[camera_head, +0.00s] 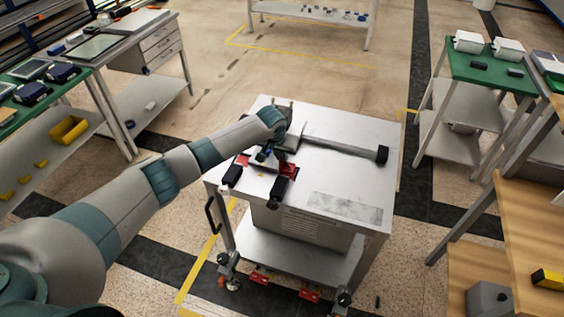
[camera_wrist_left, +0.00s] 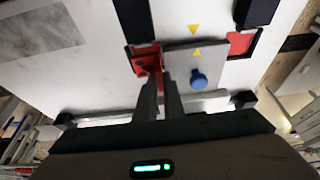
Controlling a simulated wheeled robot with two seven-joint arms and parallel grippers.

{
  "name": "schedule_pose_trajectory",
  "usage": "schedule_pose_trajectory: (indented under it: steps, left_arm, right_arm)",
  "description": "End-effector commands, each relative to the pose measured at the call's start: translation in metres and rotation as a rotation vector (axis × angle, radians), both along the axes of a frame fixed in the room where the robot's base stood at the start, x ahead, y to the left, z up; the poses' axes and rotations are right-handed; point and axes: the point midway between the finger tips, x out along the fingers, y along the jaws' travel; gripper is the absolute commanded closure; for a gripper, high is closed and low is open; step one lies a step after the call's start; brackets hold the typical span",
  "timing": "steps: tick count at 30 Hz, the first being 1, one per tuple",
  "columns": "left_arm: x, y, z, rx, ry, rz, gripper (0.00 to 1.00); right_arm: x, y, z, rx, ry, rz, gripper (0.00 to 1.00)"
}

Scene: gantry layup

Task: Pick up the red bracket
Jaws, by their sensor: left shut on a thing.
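The red bracket (camera_wrist_left: 146,60) is a small red part at the edge of a grey plate on the white cart top. In the left wrist view the fingers of my left gripper (camera_wrist_left: 158,82) are close together on it. My left gripper (camera_head: 266,154) reaches down over the cart. Whether the bracket is clear of the plate cannot be told. My right gripper is not in view.
Another red part (camera_wrist_left: 239,43) sits at the plate's other side. Black blocks (camera_head: 279,188) stand at the front, and a grey bar (camera_head: 340,147) crosses the cart top (camera_head: 320,183). The cart's right part is mostly clear.

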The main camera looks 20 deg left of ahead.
Motion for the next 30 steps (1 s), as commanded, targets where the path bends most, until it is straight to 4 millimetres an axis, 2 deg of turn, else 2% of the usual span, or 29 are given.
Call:
schedule_pose_trajectory:
  steps: [2,12,18,24,30]
  left_arm:
    - [0.002,-0.001,0.012,-0.003,-0.007,-0.002,1.0]
    - [0.026,-0.064,0.051,-0.004,-0.006,-0.003,1.0]
    - [0.037,-0.092,0.071,-0.003,-0.004,-0.001,1.0]
    - [0.043,-0.106,0.082,-0.002,-0.002,-0.001,1.0]
    - [0.044,-0.109,0.085,-0.001,-0.002,0.0,1.0]
  right_arm:
    - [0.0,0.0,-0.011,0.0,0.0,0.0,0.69]
    - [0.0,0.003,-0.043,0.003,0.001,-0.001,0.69]
    - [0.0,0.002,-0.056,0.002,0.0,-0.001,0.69]
    - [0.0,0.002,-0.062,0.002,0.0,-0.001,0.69]
    - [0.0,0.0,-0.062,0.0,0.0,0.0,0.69]
